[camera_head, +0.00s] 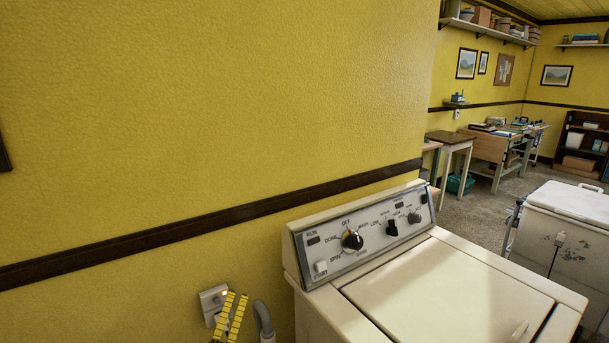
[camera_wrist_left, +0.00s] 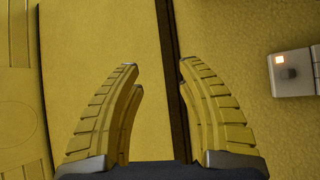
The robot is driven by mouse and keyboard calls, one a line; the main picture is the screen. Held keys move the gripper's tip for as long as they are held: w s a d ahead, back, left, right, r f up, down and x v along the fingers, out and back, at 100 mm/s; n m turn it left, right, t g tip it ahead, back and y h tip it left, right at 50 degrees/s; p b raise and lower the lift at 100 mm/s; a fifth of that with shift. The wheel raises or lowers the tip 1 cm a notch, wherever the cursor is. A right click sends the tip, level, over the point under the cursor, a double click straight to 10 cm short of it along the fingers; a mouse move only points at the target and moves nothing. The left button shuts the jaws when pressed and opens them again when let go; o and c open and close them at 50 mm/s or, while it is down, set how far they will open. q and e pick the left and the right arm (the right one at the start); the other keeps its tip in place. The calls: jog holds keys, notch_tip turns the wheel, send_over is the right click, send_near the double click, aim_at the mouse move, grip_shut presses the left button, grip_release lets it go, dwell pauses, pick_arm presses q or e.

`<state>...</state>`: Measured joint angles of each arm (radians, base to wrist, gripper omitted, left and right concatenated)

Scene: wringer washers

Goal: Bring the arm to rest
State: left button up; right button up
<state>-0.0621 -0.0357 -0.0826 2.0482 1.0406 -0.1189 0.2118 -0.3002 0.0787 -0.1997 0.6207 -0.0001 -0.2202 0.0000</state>
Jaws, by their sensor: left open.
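My left gripper (camera_head: 230,317) shows at the bottom of the head view, its yellow ribbed fingers in front of the yellow wall, left of the washer. In the left wrist view the left gripper (camera_wrist_left: 156,68) is open, with its two yellow fingers apart and nothing between them. Beyond them are the wall and a dark trim strip (camera_wrist_left: 171,90). The rest of the left arm is out of the head view. My right gripper is not in view.
A cream washer (camera_head: 450,290) with a dial panel (camera_head: 365,236) stands right of the gripper. A wall outlet (camera_head: 212,300) and a grey hose (camera_head: 263,318) are close to the gripper. A white chest (camera_head: 575,205) stands at the right, with desks (camera_head: 495,148) and open floor behind.

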pick_arm(q)
jog(key=s+f+m+g, duration=0.9)
jog(key=s+f+m, duration=0.45)
jog(key=f, duration=0.35)
jog(key=s+a+f+m+g+y, duration=0.3)
jog(key=s+a+y, duration=0.1)
jog(key=s+a, duration=0.35)
jog(key=s+a+f+m+g+y, duration=0.2)
jog(key=s+a+m+g+y, duration=0.15)
jog(key=s+a, duration=0.4)
jog(key=s+d+f+n+g+h, duration=0.1)
jog(key=s+d+f, duration=0.15)
jog(key=f, duration=1.45)
jog(key=s+d+f+g+h, duration=0.1)
jog(key=s+d+f+h, duration=0.15)
jog(key=f, duration=1.35)
jog(key=s+f+n+g, duration=0.3)
jog(key=s+f, duration=1.6)
jog(key=s, duration=0.1)
jog(key=shift+s+d+h, duration=0.3)
jog(key=shift+d, duration=0.1)
jog(key=shift+f, duration=0.1)
